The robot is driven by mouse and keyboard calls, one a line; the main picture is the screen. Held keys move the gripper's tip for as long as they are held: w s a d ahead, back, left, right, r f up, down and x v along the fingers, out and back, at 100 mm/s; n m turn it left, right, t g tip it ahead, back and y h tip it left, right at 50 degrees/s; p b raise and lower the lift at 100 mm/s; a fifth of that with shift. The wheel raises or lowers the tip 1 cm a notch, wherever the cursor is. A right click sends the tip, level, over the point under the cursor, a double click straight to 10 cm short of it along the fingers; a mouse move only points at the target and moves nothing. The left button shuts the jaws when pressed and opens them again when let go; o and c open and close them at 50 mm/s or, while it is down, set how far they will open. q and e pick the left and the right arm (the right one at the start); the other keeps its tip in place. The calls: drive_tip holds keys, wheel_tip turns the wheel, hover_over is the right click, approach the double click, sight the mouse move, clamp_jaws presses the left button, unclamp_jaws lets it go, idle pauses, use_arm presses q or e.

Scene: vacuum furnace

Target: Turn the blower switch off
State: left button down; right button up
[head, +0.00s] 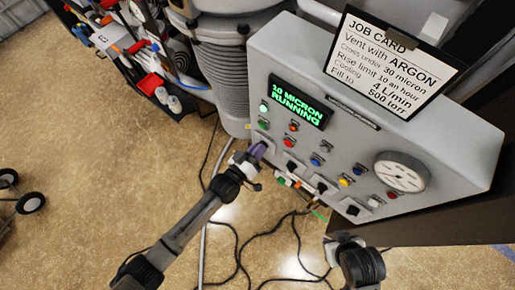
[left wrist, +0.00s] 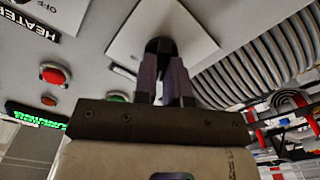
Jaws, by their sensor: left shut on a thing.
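The control panel (head: 345,125) is grey and tilted, with a row of black switches along its lower part. My left gripper (head: 257,150) is at the leftmost switch of that row. In the left wrist view its purple fingers (left wrist: 165,80) are shut on a dark switch knob (left wrist: 158,46) mounted on a pale plate (left wrist: 185,30). That switch's own label is hidden, so I cannot read whether it is the blower. A neighbouring plate reads OFF, with a HEATER label (left wrist: 38,22) beside it. Part of my right arm (head: 358,262) shows at the bottom; its jaw state is unclear.
A green display (head: 297,103) reads "10 MICRON RUNNING". Coloured buttons, a round gauge (head: 402,172) and a job card (head: 394,62) are on the panel. A ribbed column (head: 222,75) stands left of it. Cables (head: 260,240) lie on the floor below.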

use_arm(q)
drive_tip(key=c, duration=1.2)
unclamp_jaws()
drive_tip(key=shift+b+v, duration=0.65)
drive_tip(key=shift+v, duration=6.25)
